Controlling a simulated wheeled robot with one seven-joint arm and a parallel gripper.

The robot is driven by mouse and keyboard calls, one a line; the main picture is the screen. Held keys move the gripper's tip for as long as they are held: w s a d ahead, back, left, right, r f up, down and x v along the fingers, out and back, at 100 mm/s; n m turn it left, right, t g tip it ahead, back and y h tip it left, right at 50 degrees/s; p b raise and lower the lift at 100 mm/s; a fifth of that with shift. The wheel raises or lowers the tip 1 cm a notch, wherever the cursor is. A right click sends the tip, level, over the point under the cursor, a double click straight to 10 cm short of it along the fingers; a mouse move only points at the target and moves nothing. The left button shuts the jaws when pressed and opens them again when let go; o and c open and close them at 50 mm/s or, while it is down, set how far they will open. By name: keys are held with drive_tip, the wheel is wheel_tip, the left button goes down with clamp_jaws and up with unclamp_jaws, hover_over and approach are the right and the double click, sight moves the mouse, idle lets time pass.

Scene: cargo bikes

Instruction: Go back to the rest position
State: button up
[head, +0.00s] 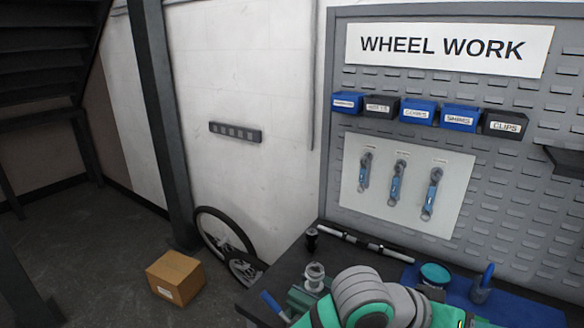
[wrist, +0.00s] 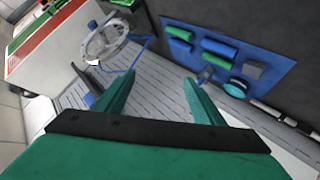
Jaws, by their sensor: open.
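My gripper (wrist: 158,85) shows in the wrist view with its two green fingers spread apart. Nothing is between the fingers, and a grey slatted surface (wrist: 160,72) shows behind them. In the head view my grey and green arm fills the bottom right, above the dark workbench (head: 290,262). I cannot make out the fingers in the head view.
A blue mat (wrist: 272,62) bears several blue and green pieces and a teal round tin (wrist: 234,85). A silver round part (wrist: 106,40) lies near a blue cable. A cardboard box (head: 175,277) and wheels (head: 222,232) stand on the floor. A pegboard (head: 510,205) backs the bench.

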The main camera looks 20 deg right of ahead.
drive_tip(key=w+a+n+t+h, duration=0.5)
drive_tip(key=w+n+t+h, duration=0.1)
drive_tip(key=w+n+t, duration=0.4)
drive_tip(key=w+a+f+n+t+y, duration=0.2)
drive_tip(key=a+f+n+t+y, duration=0.6)
drive_tip(key=a+f, duration=0.6)
drive_tip(key=s+a+f+y, duration=0.8)
drive_tip(key=s+a+f, duration=0.2)
drive_tip(key=a+f, duration=0.2)
drive_tip(key=s+a+f+m+y, duration=0.1)
drive_tip(key=s+a+m, duration=0.2)
drive_tip(key=s+a, duration=0.2)
drive_tip(key=s+a+f+m+y, duration=0.1)
drive_tip(key=s+a, duration=0.4)
drive_tip(key=s, duration=0.6)
drive_tip(key=shift+f+m, duration=0.15)
drive_tip(key=shift+m, duration=0.75)
